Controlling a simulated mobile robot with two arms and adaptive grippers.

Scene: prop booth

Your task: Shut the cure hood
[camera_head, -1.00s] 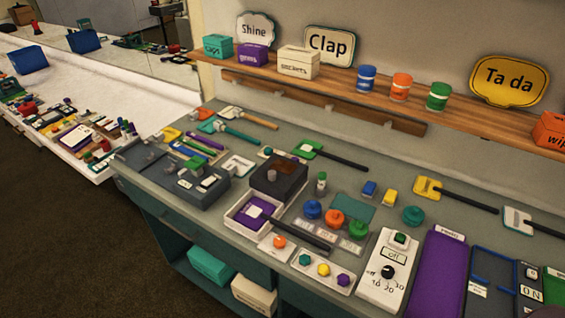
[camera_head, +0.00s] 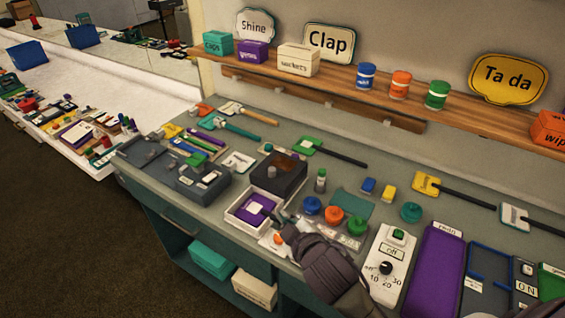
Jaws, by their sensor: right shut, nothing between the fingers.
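A dark box with a brown panel on top (camera_head: 289,164), which I take to be the cure hood, sits mid-bench with a small grey knob on it. In front of it lies a white tray (camera_head: 234,215) with a purple inside and a pale square piece. The tray is uncovered, so the hood looks open. My right gripper (camera_head: 282,222) is shut and empty at the tray's front right corner, short of the hood. Whether it touches the tray, I cannot tell. My left gripper is out of view.
A small bottle (camera_head: 320,181) stands just right of the hood. Blue, orange and green round knobs (camera_head: 334,215) lie beyond my right gripper. A white dial box (camera_head: 388,262) and purple panel (camera_head: 434,268) are to the right. A dark grey unit (camera_head: 197,184) is to the left.

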